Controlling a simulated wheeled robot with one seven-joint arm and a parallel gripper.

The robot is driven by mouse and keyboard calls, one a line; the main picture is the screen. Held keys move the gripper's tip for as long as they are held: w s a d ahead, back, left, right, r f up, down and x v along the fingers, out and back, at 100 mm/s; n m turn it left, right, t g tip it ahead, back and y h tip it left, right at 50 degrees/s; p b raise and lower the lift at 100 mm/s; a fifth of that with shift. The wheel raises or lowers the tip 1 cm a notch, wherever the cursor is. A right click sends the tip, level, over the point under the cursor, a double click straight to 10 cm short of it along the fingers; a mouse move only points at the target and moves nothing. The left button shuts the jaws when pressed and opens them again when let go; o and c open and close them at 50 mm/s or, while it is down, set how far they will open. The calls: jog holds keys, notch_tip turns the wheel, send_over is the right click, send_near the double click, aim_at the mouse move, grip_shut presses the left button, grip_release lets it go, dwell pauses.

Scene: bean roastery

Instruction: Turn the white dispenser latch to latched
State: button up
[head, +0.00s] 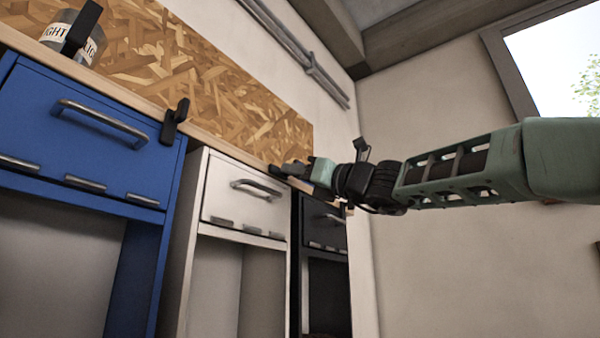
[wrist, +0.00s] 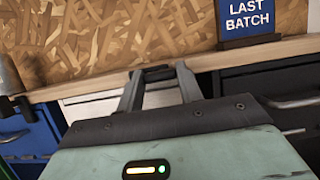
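The white dispenser (head: 245,205) stands between a blue and a black one, its drawer front with a metal handle facing me. In the head view my gripper (head: 285,170) is at its top right edge, by the wooden ledge, and hides the latch area. In the wrist view the white front (wrist: 98,106) lies behind my gripper (wrist: 158,72). Its two grey fingers are spread apart. A short dark piece, which looks like the white dispenser latch (wrist: 156,73), shows between the fingertips. I cannot tell whether the fingers touch it, nor its exact angle.
The blue dispenser (head: 85,125) at left has an upright black latch (head: 174,122). The black dispenser (head: 325,225) is at right. A "LAST BATCH" sign (wrist: 247,20) stands on the ledge (wrist: 205,62) right of my gripper. A labelled jar (head: 72,40) sits far left.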

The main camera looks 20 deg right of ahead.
jog(key=shift+c, duration=1)
jog(key=shift+n, duration=0.3)
jog(key=n+g, duration=0.3)
jog(key=n, duration=0.4)
jog(key=n+g+y, duration=0.1)
jog(key=n+g, duration=0.1)
jog(key=n, duration=0.5)
jog(key=n+g+y, duration=0.1)
jog(key=n+g, duration=0.2)
jog(key=n, duration=0.4)
jog(key=shift+w+d+r+n+g, duration=0.2)
jog(key=shift+d+r+n+g, duration=0.1)
jog(key=shift+p, duration=0.3)
jog(key=o, duration=1)
